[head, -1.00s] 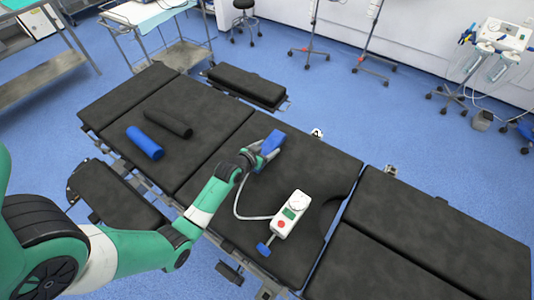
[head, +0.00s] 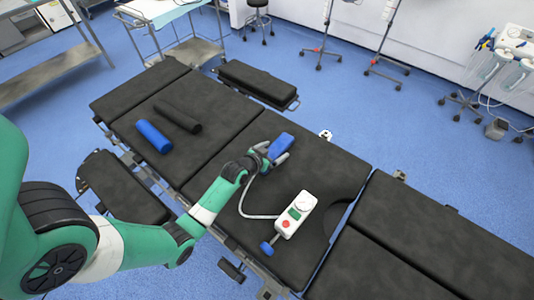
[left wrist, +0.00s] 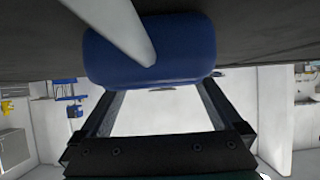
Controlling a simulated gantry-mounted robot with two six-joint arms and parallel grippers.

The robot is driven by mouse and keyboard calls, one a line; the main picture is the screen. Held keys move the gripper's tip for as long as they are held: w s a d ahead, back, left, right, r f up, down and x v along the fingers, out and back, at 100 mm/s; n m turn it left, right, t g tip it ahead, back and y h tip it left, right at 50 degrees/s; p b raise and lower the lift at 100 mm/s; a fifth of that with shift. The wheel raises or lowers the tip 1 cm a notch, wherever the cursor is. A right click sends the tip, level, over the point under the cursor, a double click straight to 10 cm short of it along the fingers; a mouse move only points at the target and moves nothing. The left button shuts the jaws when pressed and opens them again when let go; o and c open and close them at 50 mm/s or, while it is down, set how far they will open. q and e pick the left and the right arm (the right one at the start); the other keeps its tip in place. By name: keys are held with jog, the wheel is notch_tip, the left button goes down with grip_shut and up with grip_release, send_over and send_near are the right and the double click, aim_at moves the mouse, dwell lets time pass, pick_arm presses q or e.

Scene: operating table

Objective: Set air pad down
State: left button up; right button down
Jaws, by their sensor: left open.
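The blue air pad (head: 281,146) lies on the black operating table (head: 325,160), with its hose running toward the white pump unit (head: 297,213). My left gripper (head: 262,156) is open at the pad's near left side. In the left wrist view the pad (left wrist: 165,62) is dark blue and sits beyond the fingertips of the open gripper (left wrist: 160,88), with the pale hose (left wrist: 118,25) crossing it. Whether a finger still touches the pad I cannot tell. My right gripper is not in view.
A blue roll (head: 153,137) and a black roll (head: 178,118) lie on the left part of the table. The pump unit stands close to the right of my left arm. The tabletop right of the pad is clear.

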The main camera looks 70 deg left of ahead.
pick_arm(q)
jog(key=p+v, duration=0.4)
jog(key=v, duration=0.7)
jog(key=shift+s+d, duration=0.15)
jog(key=shift+s, duration=0.1)
jog(key=w+d+r+m+t, duration=0.1)
jog(key=w+d+r+t, duration=0.2)
jog(key=w+r, duration=0.55)
jog(key=w+d+r+m+t+h, duration=0.1)
jog(key=w+d+r+t, duration=0.15)
jog(key=r, duration=1.05)
jog(key=w+d+r+m+t, duration=0.25)
jog(key=w+r, duration=0.35)
jog(key=r, duration=0.5)
jog(key=s+d+r+t+h, duration=0.2)
jog(key=d+r, duration=0.3)
jog(key=r, duration=0.5)
jog(key=s+d+r+m+t+h, duration=0.1)
jog(key=s+d+r+t, duration=0.3)
jog(key=r, duration=0.7)
jog(key=s+d+r+m+t+h, duration=0.1)
jog(key=s+d+r+t+h, duration=0.2)
jog(key=d+r, duration=0.4)
notch_tip(320, 180, up, 3)
jog(key=shift+s+r+h, duration=0.15)
jog(key=shift+s+h, duration=0.3)
jog(key=shift+h, duration=0.15)
jog(key=shift+d+m, duration=0.1)
jog(key=shift+m, duration=0.15)
